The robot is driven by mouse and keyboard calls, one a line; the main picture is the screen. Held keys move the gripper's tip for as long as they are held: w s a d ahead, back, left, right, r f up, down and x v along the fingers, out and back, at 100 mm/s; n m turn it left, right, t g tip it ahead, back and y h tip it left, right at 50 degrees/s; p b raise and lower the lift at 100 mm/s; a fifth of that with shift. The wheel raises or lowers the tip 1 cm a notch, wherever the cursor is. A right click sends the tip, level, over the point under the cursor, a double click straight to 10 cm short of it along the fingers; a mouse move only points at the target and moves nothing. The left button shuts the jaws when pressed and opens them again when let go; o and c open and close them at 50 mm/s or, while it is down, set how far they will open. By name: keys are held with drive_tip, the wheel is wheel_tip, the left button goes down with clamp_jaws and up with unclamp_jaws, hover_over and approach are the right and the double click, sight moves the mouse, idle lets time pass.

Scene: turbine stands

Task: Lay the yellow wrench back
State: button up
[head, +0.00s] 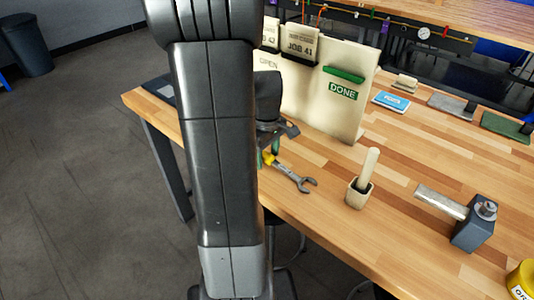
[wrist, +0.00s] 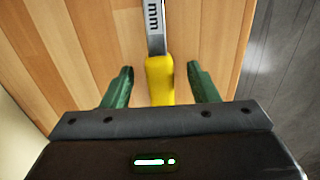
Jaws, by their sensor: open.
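The wrench shows in the head view with a grey open-ended jaw (head: 298,180) and a yellow grip (head: 269,159). It appears to lie on the wooden bench near its front edge. My gripper (head: 267,152) is over the yellow end. In the wrist view my gripper (wrist: 160,68) is open, with one green finger on each side of the wrench's yellow grip (wrist: 160,80). A gap shows between the grip and each finger. The grey shank with "mm" lettering runs away from me. The grip's near end is hidden behind my gripper body.
A beige board with a green "DONE" label (head: 343,90) stands behind the gripper. A small pot with a pale handle (head: 359,194) and a mallet (head: 470,233) stand to the right. A yellow container (head: 522,280) is at the lower right. Bare bench lies between them.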

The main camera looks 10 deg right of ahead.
sight(267, 155)
drive_tip(key=shift+r, duration=0.1)
drive_tip(key=shift+r+p, duration=2.95)
drive_tip(key=shift+r, duration=0.55)
drive_tip(key=shift+f, duration=0.15)
wheel_tip(267, 155, down, 7)
drive_tip(key=b, duration=0.6)
drive_tip(key=shift+r, duration=0.2)
drive_tip(key=shift+r, duration=0.1)
